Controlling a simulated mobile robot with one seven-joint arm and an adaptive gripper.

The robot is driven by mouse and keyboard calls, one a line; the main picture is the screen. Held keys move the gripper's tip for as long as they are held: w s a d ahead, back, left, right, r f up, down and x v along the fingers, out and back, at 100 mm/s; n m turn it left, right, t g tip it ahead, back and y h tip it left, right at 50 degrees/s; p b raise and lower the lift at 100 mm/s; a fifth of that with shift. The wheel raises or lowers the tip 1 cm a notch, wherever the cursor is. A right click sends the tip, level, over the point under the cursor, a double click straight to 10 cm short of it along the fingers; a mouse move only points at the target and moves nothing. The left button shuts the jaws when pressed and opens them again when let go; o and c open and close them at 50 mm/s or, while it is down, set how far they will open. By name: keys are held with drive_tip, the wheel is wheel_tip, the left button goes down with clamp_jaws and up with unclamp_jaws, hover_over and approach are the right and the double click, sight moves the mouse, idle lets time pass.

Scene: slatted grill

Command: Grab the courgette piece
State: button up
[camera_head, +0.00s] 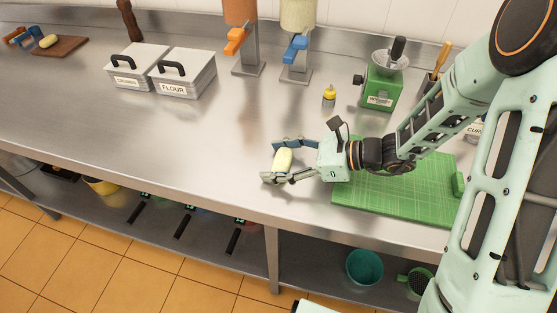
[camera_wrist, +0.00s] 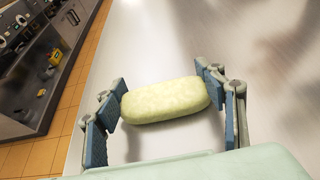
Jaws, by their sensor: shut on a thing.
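The courgette piece (camera_head: 283,159) is pale yellow-green with rounded ends. In the head view it lies between the fingers of my gripper (camera_head: 279,160), over the steel counter. In the wrist view the courgette piece (camera_wrist: 165,101) spans crosswise between the two blue finger pads of my gripper (camera_wrist: 163,102), one pad at each end. My gripper is shut on it. I cannot tell whether the piece touches the counter.
A green cutting board (camera_head: 400,195) lies under and right of my wrist.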

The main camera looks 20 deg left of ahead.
sight(277, 161)
drive_tip(key=shift+r, duration=0.6)
wheel_tip(277, 161, up, 2)
drive_tip(key=shift+s+d+r, duration=0.1)
drive_tip(key=shift+d+r, duration=0.05)
drive_tip(key=shift+r, duration=0.05)
drive_tip(key=s+d+r, duration=0.1)
drive_tip(key=r, duration=0.1)
drive_tip(key=s+d+r, duration=0.1)
drive_tip(key=s+d+r+p, duration=0.1)
drive_tip(key=r, duration=0.1)
drive_tip(key=shift+s+r, duration=0.35)
drive_tip(key=shift+s, duration=0.05)
drive_tip(key=s+d+r+b, duration=0.1)
drive_tip(key=s+d+r, duration=0.2)
drive_tip(key=s+d, duration=0.2)
drive_tip(key=shift+s+d+r+b, duration=0.2)
drive_tip(key=shift+s+r+b, duration=0.1)
drive_tip(key=shift+s, duration=0.65)
